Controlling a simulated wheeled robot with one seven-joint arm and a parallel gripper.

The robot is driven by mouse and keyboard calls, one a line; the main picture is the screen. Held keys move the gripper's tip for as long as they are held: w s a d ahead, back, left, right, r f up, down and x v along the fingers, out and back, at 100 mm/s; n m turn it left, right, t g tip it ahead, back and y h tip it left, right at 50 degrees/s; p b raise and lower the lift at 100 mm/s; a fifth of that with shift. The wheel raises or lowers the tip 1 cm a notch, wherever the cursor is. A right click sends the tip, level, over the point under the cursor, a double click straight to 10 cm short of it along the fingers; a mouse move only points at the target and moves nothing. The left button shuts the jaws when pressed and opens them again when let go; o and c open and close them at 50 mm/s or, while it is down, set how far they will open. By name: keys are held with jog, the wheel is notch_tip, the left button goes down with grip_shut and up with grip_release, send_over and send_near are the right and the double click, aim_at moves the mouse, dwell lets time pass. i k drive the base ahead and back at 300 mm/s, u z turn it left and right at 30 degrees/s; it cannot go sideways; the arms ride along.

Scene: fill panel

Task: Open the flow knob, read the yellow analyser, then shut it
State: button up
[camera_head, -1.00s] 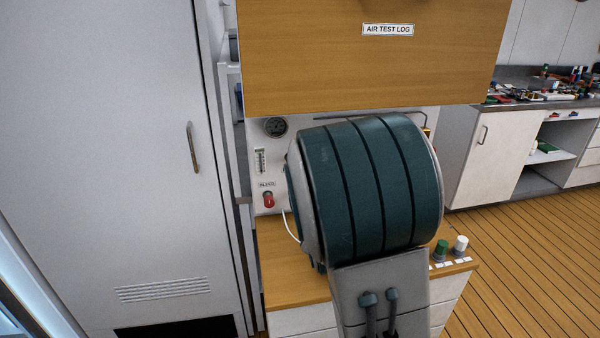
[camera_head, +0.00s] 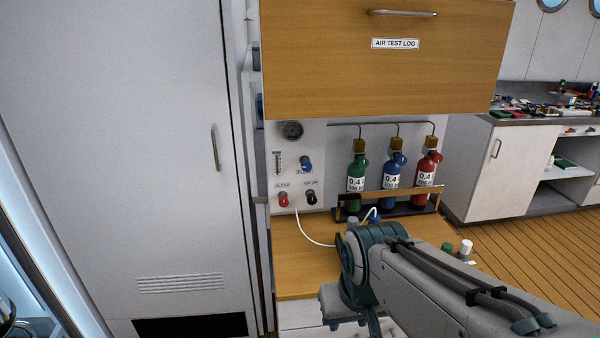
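The white fill panel (camera_head: 331,147) stands under the wooden locker. It carries a blue knob (camera_head: 306,164) with a small label too blurred to read surely; it may be the flow knob. A red knob (camera_head: 283,200) and a black knob (camera_head: 311,197) sit below it. A round gauge (camera_head: 292,130) and a flow tube (camera_head: 277,162) are on its left side. I cannot make out a yellow analyser. My arm reaches in from the lower right, its teal joint in front of the bench.
Green (camera_head: 356,172), blue (camera_head: 393,175) and red (camera_head: 428,178) cylinders stand in a rack behind a wooden bar. A white hose (camera_head: 311,239) loops over the wooden bench top (camera_head: 295,265). A green and a white-capped item (camera_head: 465,249) stand at the bench's right. A tall locker (camera_head: 120,150) fills the left.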

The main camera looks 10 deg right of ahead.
aim_at(306, 166)
jog(key=k, duration=0.25)
jog(key=u, duration=1.2)
jog(key=i, duration=1.15)
jog(key=z, duration=1.85)
